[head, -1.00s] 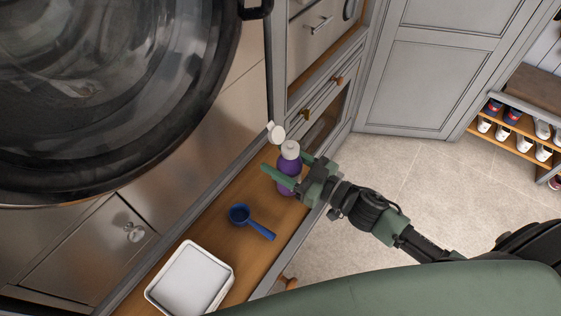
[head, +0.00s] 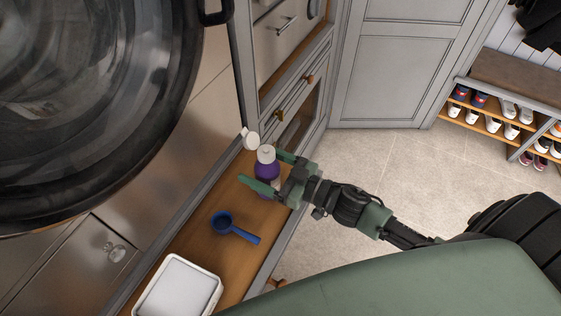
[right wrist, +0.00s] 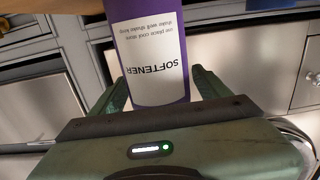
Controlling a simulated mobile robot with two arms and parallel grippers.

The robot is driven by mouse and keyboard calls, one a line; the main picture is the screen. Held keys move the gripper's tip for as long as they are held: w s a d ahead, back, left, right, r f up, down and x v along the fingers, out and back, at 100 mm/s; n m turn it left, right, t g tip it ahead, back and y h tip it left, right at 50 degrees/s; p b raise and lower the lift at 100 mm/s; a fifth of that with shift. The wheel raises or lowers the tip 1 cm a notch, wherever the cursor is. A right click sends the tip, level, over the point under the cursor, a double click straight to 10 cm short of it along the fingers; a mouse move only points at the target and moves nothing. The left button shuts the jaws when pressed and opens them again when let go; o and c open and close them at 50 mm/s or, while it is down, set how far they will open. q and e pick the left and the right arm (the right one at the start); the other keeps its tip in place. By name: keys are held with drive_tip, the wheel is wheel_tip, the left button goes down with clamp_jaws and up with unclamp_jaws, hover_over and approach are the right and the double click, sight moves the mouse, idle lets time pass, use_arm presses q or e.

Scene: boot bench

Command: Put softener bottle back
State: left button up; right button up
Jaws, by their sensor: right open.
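The softener bottle (head: 267,170) is purple with a white cap and stands upright on the wooden surface (head: 197,231) in front of the washer. Its white label reading SOFTENER shows upside down in the right wrist view (right wrist: 150,55). My right gripper (head: 267,172) is open, with one green finger on each side of the bottle. In the right wrist view its fingers (right wrist: 160,88) stand apart, with the bottle between and beyond them. I cannot tell whether they touch it. My left gripper is not in view.
A blue scoop (head: 222,222) and a white tray (head: 180,287) lie nearer on the wooden surface. A small white object (head: 250,139) is behind the bottle. The washer door (head: 95,100) is at the left, drawers (head: 285,30) behind, and a shoe rack (head: 500,110) at the far right.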

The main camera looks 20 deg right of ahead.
drive_tip(key=b+v, duration=0.1)
drive_tip(key=v, duration=1)
drive_tip(key=shift+s+d, duration=0.15)
